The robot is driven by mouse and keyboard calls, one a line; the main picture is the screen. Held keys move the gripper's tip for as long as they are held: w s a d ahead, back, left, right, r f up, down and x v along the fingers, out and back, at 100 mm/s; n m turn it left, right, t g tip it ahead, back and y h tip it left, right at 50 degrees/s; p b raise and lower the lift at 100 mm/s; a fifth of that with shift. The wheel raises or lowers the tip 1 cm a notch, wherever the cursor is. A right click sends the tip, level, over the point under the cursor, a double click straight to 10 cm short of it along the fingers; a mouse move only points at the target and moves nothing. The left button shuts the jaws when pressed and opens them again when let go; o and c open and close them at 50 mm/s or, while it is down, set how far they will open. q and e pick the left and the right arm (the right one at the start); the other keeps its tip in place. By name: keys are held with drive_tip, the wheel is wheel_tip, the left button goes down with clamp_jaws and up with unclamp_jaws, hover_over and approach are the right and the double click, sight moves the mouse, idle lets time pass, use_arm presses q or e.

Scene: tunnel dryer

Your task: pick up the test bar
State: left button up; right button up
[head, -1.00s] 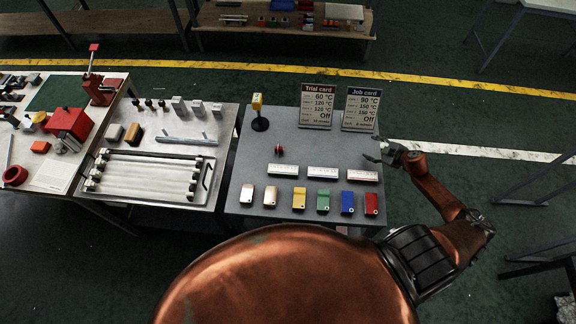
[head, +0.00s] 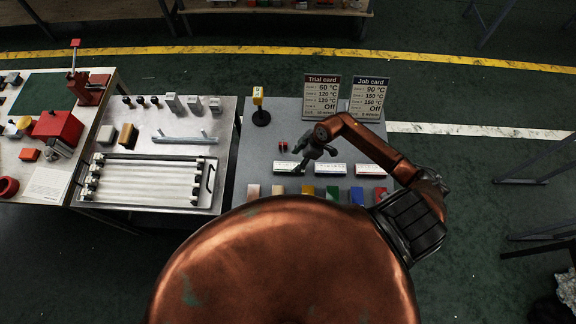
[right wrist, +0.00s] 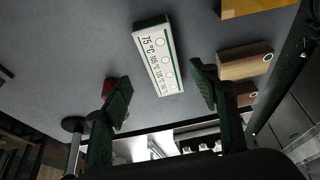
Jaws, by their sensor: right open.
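Three white bars with printed markings lie in a row on the right grey table; the pictures do not name any of them as the test bar. My right gripper (head: 306,160) is open and empty just above the left white bar (head: 282,168). In the right wrist view this white bar (right wrist: 157,62) has a green edge and printed temperatures starting at 75 °C. It lies ahead of and between the open fingers of the right gripper (right wrist: 162,95), apart from both. The middle white bar (head: 331,169) and the right white bar (head: 371,170) are uncovered. My left gripper is not in view.
Coloured blocks, such as a green one (head: 332,193), line the table's front edge. A small red object (head: 283,146) lies behind the left bar. A yellow-topped stand (head: 259,105) and two cards, Trial (head: 321,98) and Job (head: 368,99), stand at the back.

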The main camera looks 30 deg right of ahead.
sight(290, 166)
drive_tip(key=shift+a+f, duration=0.25)
drive_tip(key=shift+f, duration=0.15)
drive_tip(key=x, duration=0.2)
drive_tip(key=shift+w+a+f, duration=0.1)
drive_tip(key=shift+a+f, duration=0.15)
drive_tip(key=shift+a, duration=0.05)
drive_tip(key=shift+x, duration=0.95)
drive_tip(key=shift+d, duration=0.1)
drive_tip(key=c, duration=1.2)
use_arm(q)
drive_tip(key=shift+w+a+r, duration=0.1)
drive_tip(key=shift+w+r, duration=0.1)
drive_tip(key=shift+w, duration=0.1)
use_arm(e)
drive_tip(key=shift+c, duration=0.5)
